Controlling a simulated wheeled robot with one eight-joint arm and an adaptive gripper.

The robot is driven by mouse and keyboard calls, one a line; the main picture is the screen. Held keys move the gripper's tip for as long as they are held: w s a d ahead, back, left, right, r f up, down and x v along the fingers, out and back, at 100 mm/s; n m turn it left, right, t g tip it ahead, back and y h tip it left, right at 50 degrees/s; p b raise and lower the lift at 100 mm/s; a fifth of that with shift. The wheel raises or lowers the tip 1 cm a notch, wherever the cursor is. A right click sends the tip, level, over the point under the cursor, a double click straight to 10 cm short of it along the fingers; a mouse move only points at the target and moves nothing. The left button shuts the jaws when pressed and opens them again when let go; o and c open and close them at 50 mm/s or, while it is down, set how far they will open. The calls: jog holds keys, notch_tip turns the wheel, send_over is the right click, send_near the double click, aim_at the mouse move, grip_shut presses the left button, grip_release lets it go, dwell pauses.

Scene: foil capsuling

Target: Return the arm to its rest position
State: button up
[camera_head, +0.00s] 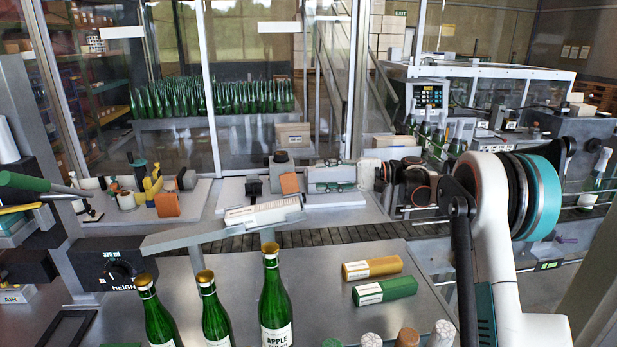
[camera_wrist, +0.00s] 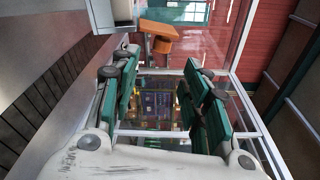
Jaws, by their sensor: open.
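My gripper (camera_wrist: 163,78) shows in the wrist view with its two green-padded fingers spread apart. Nothing is between the fingers; glass panes and a metal frame show beyond them. In the head view my white arm with a teal ring rises at the right, clear of the bottles. Three green bottles with gold tops stand upright at the front: a left bottle (camera_head: 159,315), a middle bottle (camera_head: 214,315) and a right bottle (camera_head: 275,300) with an "APPLE" label.
A yellow box (camera_head: 372,268) and a green box (camera_head: 385,290) lie on the grey worktop (camera_head: 330,300). A raised plate (camera_head: 170,238) holds a white stack (camera_head: 262,211). A control box (camera_head: 112,272) stands left. Glass panels and a slatted conveyor (camera_head: 330,238) lie behind.

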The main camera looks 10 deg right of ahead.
jog(key=shift+s+d, duration=0.1)
jog(key=shift+d, duration=0.65)
jog(key=shift+a, duration=0.1)
jog(key=s+a+f+t+h+b, duration=0.1)
jog(key=s+a+h+b, duration=0.2)
jog(key=s, duration=0.7)
jog(key=s+a+f+t+h+b, duration=0.1)
jog(key=s+a+h+b, duration=0.15)
jog(key=s+h, duration=0.55)
jog(key=s+d+f+n+t+h+b, duration=0.1)
jog(key=s+d+f+h, duration=0.1)
jog(key=s+f, duration=0.3)
jog(key=s+d+f+n+t+h+b, duration=0.1)
jog(key=s+d+f, duration=0.3)
jog(key=s, duration=0.8)
jog(key=s+d+f+n+t+h+b, duration=0.1)
jog(key=s+d+f+n+h, duration=0.1)
jog(key=s+f, duration=0.4)
jog(key=shift+s+d+h+b, duration=0.2)
jog(key=shift+s+h, duration=0.15)
jog(key=shift+s, duration=0.25)
jog(key=shift+s+d+h+b, duration=0.2)
jog(key=shift+s+h, duration=0.15)
jog(key=shift+s, duration=0.2)
